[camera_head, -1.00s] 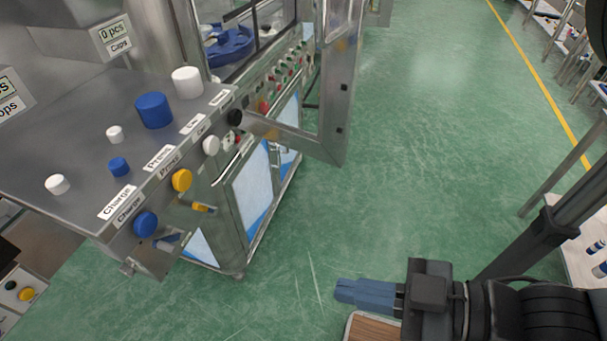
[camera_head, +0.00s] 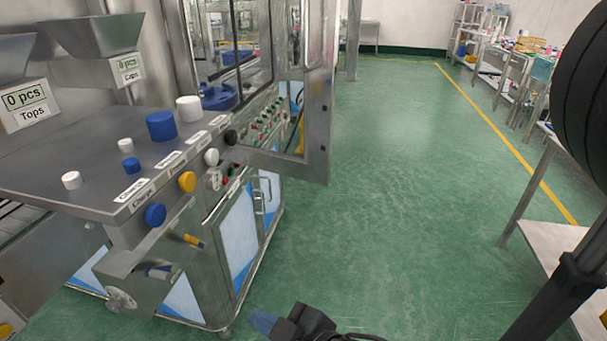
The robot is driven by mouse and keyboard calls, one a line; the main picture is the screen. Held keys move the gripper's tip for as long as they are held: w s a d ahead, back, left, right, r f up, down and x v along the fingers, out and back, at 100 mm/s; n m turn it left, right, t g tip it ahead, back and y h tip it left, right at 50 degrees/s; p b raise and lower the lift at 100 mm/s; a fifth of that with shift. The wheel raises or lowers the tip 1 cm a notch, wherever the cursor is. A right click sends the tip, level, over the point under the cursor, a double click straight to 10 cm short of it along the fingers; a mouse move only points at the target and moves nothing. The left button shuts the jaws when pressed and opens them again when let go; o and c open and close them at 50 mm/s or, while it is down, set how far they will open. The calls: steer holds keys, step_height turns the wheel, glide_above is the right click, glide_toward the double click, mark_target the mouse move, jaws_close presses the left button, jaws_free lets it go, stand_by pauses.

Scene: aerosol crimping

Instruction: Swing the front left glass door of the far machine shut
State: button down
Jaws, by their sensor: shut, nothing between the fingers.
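The far machine (camera_head: 262,118) stands at the upper left, beyond the nearer grey bench. A metal-framed glass door (camera_head: 318,110) on it stands swung open, jutting out over the green floor. Its frame has dark fittings on the outer edge. My gripper (camera_head: 262,320) has blue fingers, which are shut and empty. It is at the bottom of the view, low and in front of the machines, well apart from the door. The gripper's lower part is cut off by the picture edge.
The near bench (camera_head: 95,165) with blue and white caps and coloured knobs stands at left. A white table (camera_head: 560,245) is at right, shelves (camera_head: 480,30) far back. The green floor (camera_head: 400,150) between them is clear, with a yellow line.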

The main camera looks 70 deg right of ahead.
steer(key=w+d+m+g+h+b, duration=0.1)
steer(key=w+d+m+h+b, duration=0.2)
steer(key=w+d+h, duration=0.15)
steer(key=m+g+h+b, duration=0.5)
steer(key=m+g+h, duration=0.3)
steer(key=m+g, duration=0.7)
glide_toward(309, 154)
steer(key=shift+m+t, duration=0.6)
steer(key=shift+t, duration=0.1)
steer(key=d+p, duration=0.1)
steer(key=d, duration=0.1)
steer(key=s+d, duration=0.1)
steer(key=d, duration=0.1)
steer(key=d+p, duration=0.1)
steer(key=shift+s+d+p, duration=0.3)
steer(key=shift+d+p, duration=0.05)
steer(key=shift+d, duration=0.5)
